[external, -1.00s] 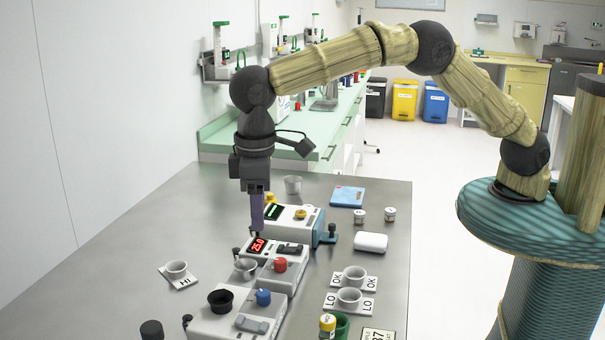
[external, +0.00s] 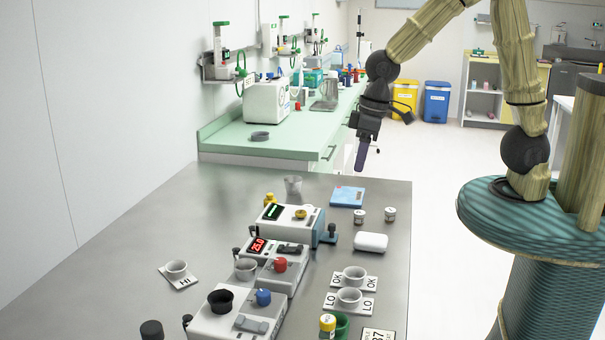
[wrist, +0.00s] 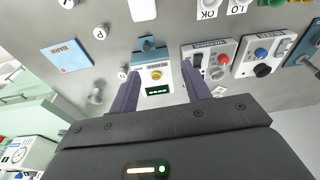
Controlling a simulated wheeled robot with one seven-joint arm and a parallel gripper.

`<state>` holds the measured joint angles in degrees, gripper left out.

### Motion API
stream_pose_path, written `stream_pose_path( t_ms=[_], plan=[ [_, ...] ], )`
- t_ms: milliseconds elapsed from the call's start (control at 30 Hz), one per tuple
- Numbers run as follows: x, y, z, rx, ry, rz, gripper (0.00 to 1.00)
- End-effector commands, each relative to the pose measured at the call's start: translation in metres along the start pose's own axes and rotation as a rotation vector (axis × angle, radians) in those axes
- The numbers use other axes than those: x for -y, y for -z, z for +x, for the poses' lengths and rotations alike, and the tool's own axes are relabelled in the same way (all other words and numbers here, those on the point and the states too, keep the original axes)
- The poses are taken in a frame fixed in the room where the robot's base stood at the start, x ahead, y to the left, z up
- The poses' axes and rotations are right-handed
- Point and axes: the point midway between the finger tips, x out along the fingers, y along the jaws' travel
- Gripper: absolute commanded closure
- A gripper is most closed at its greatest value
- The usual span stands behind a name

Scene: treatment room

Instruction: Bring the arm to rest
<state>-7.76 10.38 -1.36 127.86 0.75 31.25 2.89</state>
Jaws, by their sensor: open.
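My gripper (external: 361,158) hangs in the air above the far right part of the grey table (external: 120,255), tilted, with nothing held. In the wrist view its two purple fingers (wrist: 158,92) stand apart with a gap between them.
Devices with a red display (external: 272,262) and a blue knob (external: 240,312) line the table. A green counter (external: 255,145) lies behind.

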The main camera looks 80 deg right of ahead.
Motion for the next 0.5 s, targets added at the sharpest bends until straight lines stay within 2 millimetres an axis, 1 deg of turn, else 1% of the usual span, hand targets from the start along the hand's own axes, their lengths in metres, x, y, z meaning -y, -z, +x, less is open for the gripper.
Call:
stream_pose_path(
  t_ms=[33, 100, 200, 233, 333, 500],
  plan=[
    [-0.011, -0.019, -0.002, -0.009, -0.004, 0.015, 0.52],
    [-0.022, -0.043, -0.003, -0.023, -0.01, 0.028, 0.52],
    [-0.033, -0.072, -0.002, -0.039, -0.018, 0.04, 0.52],
    [-0.035, -0.079, -0.002, -0.042, -0.02, 0.044, 0.52],
    [-0.039, -0.092, -0.002, -0.049, -0.024, 0.048, 0.52],
    [-0.039, -0.094, -0.001, -0.05, -0.025, 0.048, 0.52]
  ],
)
